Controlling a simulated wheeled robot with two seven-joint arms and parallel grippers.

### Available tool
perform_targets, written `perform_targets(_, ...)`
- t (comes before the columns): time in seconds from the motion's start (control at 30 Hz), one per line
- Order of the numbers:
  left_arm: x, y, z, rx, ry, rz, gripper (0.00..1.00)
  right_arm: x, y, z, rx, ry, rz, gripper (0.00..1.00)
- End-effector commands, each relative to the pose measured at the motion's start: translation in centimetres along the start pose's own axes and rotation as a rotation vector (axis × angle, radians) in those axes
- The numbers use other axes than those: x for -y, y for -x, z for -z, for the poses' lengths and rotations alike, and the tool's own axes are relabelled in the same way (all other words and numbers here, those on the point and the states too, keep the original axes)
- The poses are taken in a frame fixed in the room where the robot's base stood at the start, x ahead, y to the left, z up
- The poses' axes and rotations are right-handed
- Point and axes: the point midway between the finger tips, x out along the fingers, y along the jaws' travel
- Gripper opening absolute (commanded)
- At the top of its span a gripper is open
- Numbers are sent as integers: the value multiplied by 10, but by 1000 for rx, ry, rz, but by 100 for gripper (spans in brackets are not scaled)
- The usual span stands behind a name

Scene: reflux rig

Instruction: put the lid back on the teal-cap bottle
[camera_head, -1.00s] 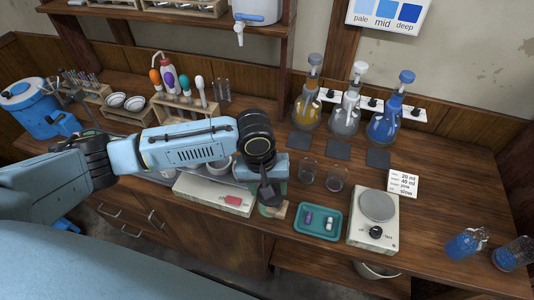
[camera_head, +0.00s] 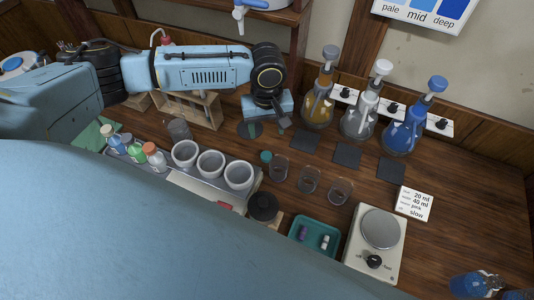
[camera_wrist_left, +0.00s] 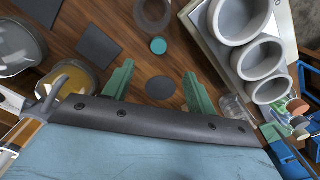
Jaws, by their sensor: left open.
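A small teal disc, which looks like the lid (camera_head: 266,156), lies flat on the table left of three clear glasses. It also shows in the left wrist view (camera_wrist_left: 158,46), just beyond my fingers. My left gripper (camera_head: 270,123) is open and empty, above the table behind the lid; its green fingers (camera_wrist_left: 158,90) straddle a dark round pad (camera_wrist_left: 160,87) below. Small bottles (camera_head: 135,149) stand at the left end of a grey tray, with pale, green and orange tops. I cannot tell which is the teal-cap bottle. My right gripper is not in view.
Three white cups (camera_head: 210,164) stand on the tray (camera_head: 200,186). Three stoppered flasks (camera_head: 358,117) stand at the back right, close to my left gripper. A teal tray (camera_head: 315,236) and a hotplate (camera_head: 376,240) are in front. Bare wood surrounds the lid.

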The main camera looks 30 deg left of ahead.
Motion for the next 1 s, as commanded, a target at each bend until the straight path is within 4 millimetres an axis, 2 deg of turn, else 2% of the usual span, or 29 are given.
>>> perform_targets(0.13, 0, -21, -1, 3, 0, 4, 57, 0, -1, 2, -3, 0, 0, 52)
perform_targets(0.4, 0, -70, 0, 1, 0, 3, 57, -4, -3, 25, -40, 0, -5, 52)
perform_targets(0.57, 0, -80, 0, 0, -2, 1, 57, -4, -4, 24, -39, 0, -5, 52)
perform_targets(0.87, 0, -81, 0, 0, -2, 0, 57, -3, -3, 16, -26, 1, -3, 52)
perform_targets(1.0, 1, -93, 3, 0, -1, 3, 57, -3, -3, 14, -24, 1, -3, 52)
